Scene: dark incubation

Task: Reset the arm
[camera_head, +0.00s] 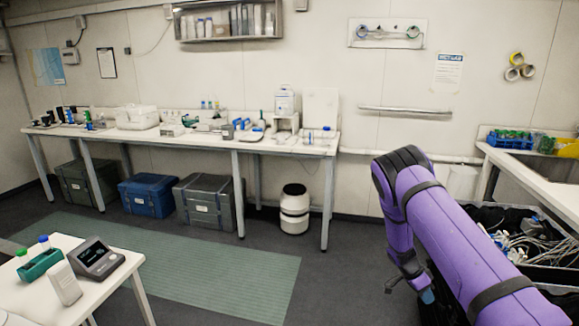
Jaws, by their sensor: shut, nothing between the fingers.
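My purple arm (435,225) rises from the lower right corner to a black-capped elbow and folds down from there. My gripper (393,284) hangs below the elbow, dark and small in the picture. Its fingers are shut and nothing shows between them. It is over the dark floor, apart from the tables. The forearm partly hides the wrist behind it.
A long white bench (290,147) with lab gear stands along the back wall. A small table (105,282) with a dark-screened device (97,258) is at the lower left. A black crate of cables (520,240) sits right of my arm. The middle floor is clear.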

